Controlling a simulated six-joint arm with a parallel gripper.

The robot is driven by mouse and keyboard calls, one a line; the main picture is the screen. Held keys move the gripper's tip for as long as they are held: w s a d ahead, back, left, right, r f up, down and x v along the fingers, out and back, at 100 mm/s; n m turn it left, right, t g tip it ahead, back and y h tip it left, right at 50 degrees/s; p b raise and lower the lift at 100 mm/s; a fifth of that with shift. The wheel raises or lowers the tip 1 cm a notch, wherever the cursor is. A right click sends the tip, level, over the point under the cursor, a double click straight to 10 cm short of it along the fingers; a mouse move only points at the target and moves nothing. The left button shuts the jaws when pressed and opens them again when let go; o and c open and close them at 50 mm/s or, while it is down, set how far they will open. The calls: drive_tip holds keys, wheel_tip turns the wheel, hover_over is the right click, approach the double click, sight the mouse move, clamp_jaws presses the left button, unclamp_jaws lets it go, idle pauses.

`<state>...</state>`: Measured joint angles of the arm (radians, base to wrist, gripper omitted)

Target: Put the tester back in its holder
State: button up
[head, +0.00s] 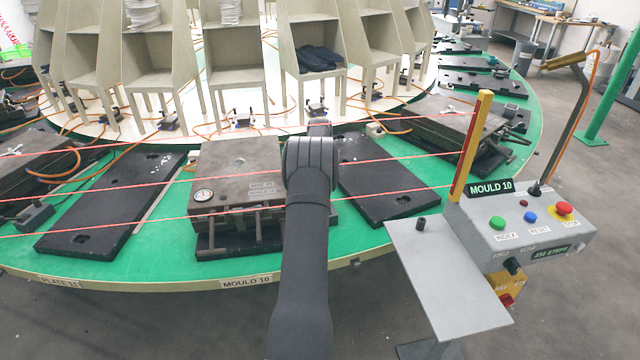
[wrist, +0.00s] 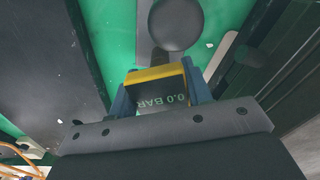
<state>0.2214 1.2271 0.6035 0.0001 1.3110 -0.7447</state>
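In the wrist view the tester (wrist: 158,76) is a yellow and black block with a display reading 0.0 BAR. My gripper (wrist: 159,92) has a blue-grey finger on each side of it and appears shut on it. A dark rod and a round dark knob (wrist: 175,22) show just beyond the tester; I cannot tell whether they belong to it. In the head view my arm hides the tester and most of the gripper. A short black socket (head: 421,223) stands empty on the grey shelf (head: 450,275) at the right; it may be the holder.
Mould 10 (head: 235,165) sits on the green carousel rim (head: 380,240), left of my arm, with a gauge (head: 203,195) in front. A black plate (head: 385,180) lies to its right. Red lines cross above the rim. The control box (head: 535,225) and a red-yellow post (head: 470,145) stand beside the shelf.

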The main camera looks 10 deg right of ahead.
drive_tip(key=c, duration=0.6)
drive_tip(key=shift+r, duration=3)
drive_tip(key=shift+c, duration=0.2)
wheel_tip(320, 180, up, 7)
drive_tip(key=s+d+r+m, duration=0.3)
drive_tip(key=s+d+r, duration=0.2)
drive_tip(key=s+d, duration=0.85)
drive_tip(key=s+d+r+m, duration=0.1)
drive_tip(key=s+d, duration=0.3)
drive_tip(key=s, duration=0.4)
drive_tip(key=s+d+r+m, duration=0.2)
drive_tip(key=s+d, duration=0.2)
drive_tip(key=s, duration=0.4)
drive_tip(key=shift+s+d+r, duration=0.15)
drive_tip(key=shift+s+d, duration=0.2)
